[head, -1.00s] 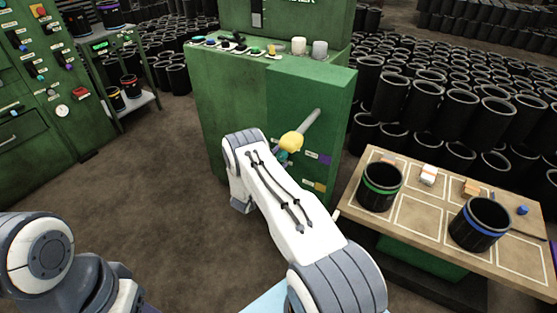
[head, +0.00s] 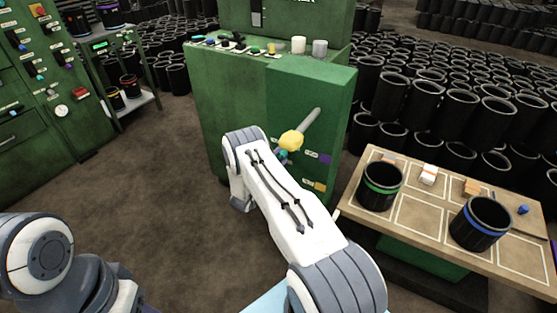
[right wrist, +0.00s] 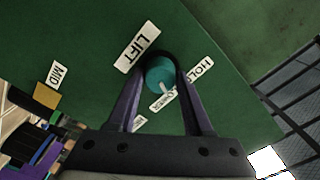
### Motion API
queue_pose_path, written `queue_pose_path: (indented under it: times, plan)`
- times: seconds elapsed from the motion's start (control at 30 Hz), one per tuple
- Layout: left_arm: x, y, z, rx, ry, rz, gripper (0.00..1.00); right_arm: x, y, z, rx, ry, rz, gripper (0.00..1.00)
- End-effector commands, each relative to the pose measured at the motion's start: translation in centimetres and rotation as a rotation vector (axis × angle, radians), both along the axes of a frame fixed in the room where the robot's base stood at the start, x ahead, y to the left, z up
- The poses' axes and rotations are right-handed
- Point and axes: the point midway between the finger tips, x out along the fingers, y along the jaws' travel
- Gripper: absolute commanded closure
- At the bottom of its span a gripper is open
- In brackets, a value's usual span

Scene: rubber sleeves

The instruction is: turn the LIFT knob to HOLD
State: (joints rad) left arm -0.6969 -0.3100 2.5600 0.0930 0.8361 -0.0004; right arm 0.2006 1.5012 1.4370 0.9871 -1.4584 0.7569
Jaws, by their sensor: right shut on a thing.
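The teal LIFT knob (right wrist: 161,76) sits on the green machine panel, beside the white LIFT label (right wrist: 137,47). The HOLD label (right wrist: 202,74) is to its right, partly covered by a finger. A white mark on the knob points down and slightly right, by a small label (right wrist: 163,98) I cannot read surely. My right gripper (right wrist: 161,62) is shut on the knob, one dark finger on each side. In the head view the knob (head: 283,155) shows small beyond my right forearm, below a yellow ball. My left gripper is out of view; only part of my left arm shows.
A lever with a yellow ball end (head: 291,141) sticks out of the green machine (head: 235,110) close above the knob. A wooden table (head: 405,225) with two black sleeves stands at right. Many black sleeves stand behind. The floor at left is clear.

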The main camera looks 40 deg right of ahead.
Motion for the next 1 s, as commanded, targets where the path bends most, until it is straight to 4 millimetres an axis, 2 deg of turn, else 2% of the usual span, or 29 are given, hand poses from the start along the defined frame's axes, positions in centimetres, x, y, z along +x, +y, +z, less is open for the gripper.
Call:
queue_pose_path:
  times: [0.7, 1.0]
  plan:
    - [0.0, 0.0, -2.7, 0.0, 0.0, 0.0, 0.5, -0.1, 0.1, -0.3, -0.242, 0.594, 0.001, 1.0]
    - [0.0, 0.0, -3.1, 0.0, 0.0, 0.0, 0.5, -0.1, 0.1, -0.3, -0.317, 0.779, 0.002, 1.0]
